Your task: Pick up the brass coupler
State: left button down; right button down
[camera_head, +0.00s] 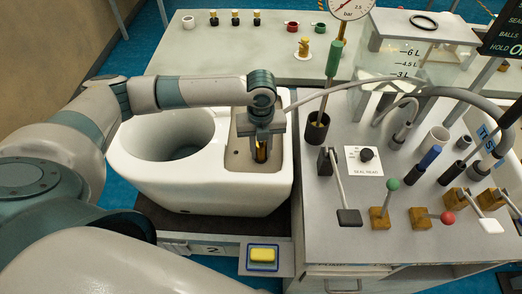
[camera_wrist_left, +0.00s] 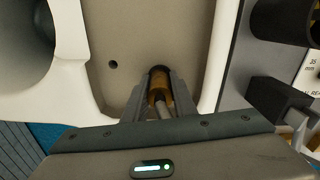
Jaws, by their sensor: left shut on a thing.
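The brass coupler (camera_wrist_left: 159,85), a short gold-brown cylinder, is between the fingers of my left gripper (camera_wrist_left: 155,100) in the left wrist view. In the head view my left gripper (camera_head: 262,153) points down over the beige recessed deck of the white toilet (camera_head: 200,190), and the coupler (camera_head: 261,150) shows as a gold strip between the fingers. The gripper is shut on it. The coupler's lower end is at a dark round spot in the deck; I cannot tell whether it is seated or lifted. My right gripper is not in view.
A grey console (camera_head: 330,245) with levers, knobs and tubes stands close on the right. A grey bench (camera_head: 225,55) behind holds small fittings, including a brass one (camera_head: 303,46) on a white disc. The toilet's open bowl (camera_head: 170,135) lies left.

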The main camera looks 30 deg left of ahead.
aim_at(262, 144)
pick_arm(q)
jog(key=shift+r, duration=0.4)
jog(key=r+b, duration=0.2)
jog(key=r, duration=0.1)
jog(key=shift+d+r, duration=0.15)
jog(key=shift+d, duration=0.05)
jog(key=s+d+r+b, duration=0.1)
jog(key=s+d+r, duration=0.1)
jog(key=d, duration=0.3)
jog(key=s+d+r+b, duration=0.1)
jog(key=s+d+r, duration=0.1)
jog(key=d+r, duration=0.3)
jog(key=shift+s+d+b, duration=0.2)
jog(key=shift+s+b, duration=0.1)
jog(key=shift+b, duration=0.1)
jog(key=shift+f, duration=0.15)
